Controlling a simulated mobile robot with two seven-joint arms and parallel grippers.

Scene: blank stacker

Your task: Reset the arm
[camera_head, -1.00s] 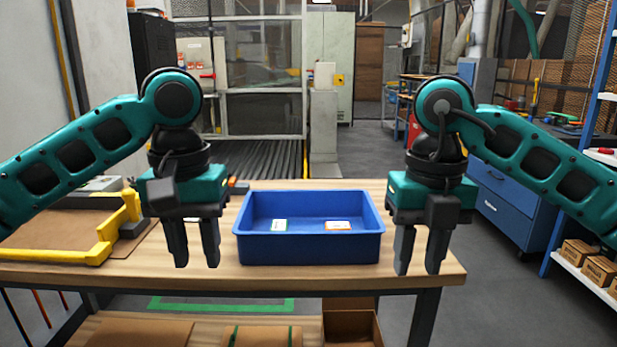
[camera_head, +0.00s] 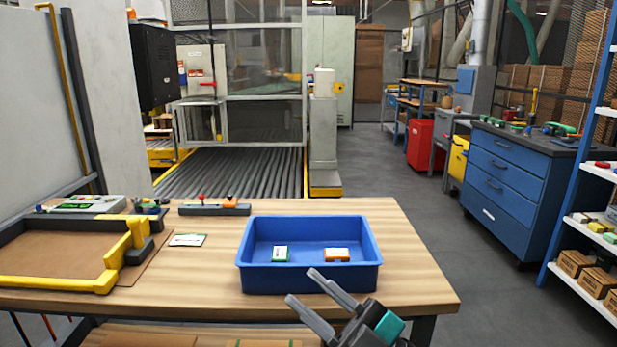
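My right gripper (camera_head: 304,286) shows at the bottom of the head view, in front of the blue tray's near side. Its two dark fingers are spread apart with nothing between them, and a bit of teal housing shows behind them. The rest of the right arm is out of view. My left gripper and arm are not in view. The blue tray (camera_head: 310,281) stands on the wooden table (camera_head: 205,262). A small green-and-white box (camera_head: 280,254) and an orange-and-white box (camera_head: 336,255) lie inside it, apart from each other.
A yellow-edged frame (camera_head: 60,283) with a brown board lies at the table's left. A white-and-green card (camera_head: 188,240) and a strip with control knobs (camera_head: 214,209) lie near the back. Blue drawers (camera_head: 505,180) and a shelf rack (camera_head: 590,270) stand to the right.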

